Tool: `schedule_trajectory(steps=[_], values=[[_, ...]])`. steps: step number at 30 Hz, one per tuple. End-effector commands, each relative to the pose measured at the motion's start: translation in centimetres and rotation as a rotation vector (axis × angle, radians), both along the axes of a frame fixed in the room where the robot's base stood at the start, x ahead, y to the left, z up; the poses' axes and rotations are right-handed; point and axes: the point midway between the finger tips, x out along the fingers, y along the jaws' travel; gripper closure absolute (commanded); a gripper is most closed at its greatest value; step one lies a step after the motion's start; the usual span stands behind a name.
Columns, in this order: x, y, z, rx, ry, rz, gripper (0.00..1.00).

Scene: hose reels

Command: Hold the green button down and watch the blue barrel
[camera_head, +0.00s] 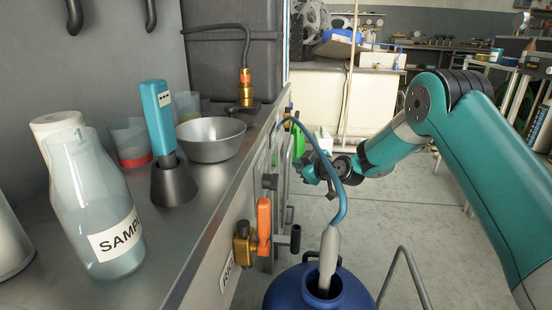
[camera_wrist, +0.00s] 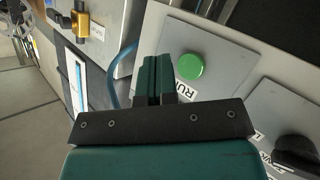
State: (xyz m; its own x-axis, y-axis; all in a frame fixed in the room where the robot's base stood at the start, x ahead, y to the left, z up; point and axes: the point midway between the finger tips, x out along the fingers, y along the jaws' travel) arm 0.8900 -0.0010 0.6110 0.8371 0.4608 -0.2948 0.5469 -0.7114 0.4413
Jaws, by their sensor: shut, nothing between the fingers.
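The green button (camera_wrist: 188,66) is a round cap on a light panel with a RUN label (camera_wrist: 187,93), in the wrist view. My gripper (camera_wrist: 155,66) is shut and empty, its dark green fingers just left of the button in that view. I cannot tell whether they touch the panel. In the head view my gripper (camera_head: 309,170) is near the bench front, partly behind a blue hose. The blue barrel (camera_head: 282,291) stands at the bottom, cut off by the frame. A grey nozzle (camera_head: 328,250) on the hose goes into its open mouth. The liquid level inside is hidden.
The blue hose (camera_head: 340,200) arcs between my gripper and the bench front. A brass valve with an orange handle (camera_head: 264,218) sticks out there. A sample bottle (camera_head: 95,210) and a metal bowl (camera_head: 210,140) stand on the bench.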

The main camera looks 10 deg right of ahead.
Motion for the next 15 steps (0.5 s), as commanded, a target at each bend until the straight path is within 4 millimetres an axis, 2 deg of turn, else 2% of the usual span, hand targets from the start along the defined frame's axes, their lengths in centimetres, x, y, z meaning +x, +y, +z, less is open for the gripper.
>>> schedule_trajectory(steps=[6, 15], values=[[0.7, 2.1, 0.0, -0.001, 0.001, 0.002, 1.00], [0.9, 2.8, 0.0, -0.001, 0.000, 0.000, 1.00]])
